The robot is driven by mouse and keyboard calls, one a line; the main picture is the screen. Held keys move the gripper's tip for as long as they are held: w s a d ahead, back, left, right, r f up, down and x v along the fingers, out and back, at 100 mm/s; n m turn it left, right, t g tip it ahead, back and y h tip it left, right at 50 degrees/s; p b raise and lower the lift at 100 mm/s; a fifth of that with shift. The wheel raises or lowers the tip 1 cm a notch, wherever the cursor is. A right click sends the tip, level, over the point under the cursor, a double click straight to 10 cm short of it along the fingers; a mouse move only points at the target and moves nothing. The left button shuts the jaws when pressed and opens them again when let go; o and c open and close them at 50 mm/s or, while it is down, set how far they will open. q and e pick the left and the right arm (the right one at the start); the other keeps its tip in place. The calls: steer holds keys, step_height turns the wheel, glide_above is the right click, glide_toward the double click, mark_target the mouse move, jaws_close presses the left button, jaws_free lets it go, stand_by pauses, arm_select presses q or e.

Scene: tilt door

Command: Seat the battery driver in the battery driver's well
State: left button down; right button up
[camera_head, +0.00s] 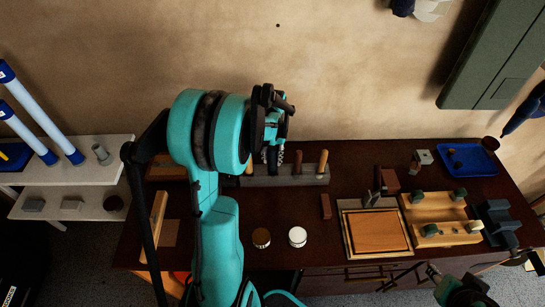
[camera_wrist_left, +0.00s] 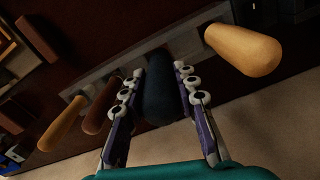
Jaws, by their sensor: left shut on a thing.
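My left gripper (camera_head: 272,150) is over the grey rack (camera_head: 318,178) at the back of the dark bench. In the left wrist view its fingers (camera_wrist_left: 157,95) are shut on the dark, rounded handle (camera_wrist_left: 158,85) of a tool that stands in line with the rack's other handles. I cannot tell whether this tool is the battery driver, or whether its lower end is inside the rack. The well is not clearly identifiable. Part of my right arm (camera_head: 465,291) shows at the lower right; its finger opening is unclear.
Wooden handles stand in the rack on both sides, including a light one (camera_wrist_left: 243,50) and a reddish one (camera_wrist_left: 103,105). A cutting board (camera_head: 380,231), a wooden fixture (camera_head: 418,210) and a blue tray (camera_head: 480,169) occupy the right side. Two round lids (camera_head: 297,236) (camera_head: 261,237) lie near the front.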

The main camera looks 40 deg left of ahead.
arm_select(q)
steer(key=shift+f+b, duration=0.5)
steer(key=shift+f, duration=0.2)
steer(key=c, duration=1.1)
jaws_free()
steer(key=shift+r, duration=0.1)
step_height(320, 180, up, 12)
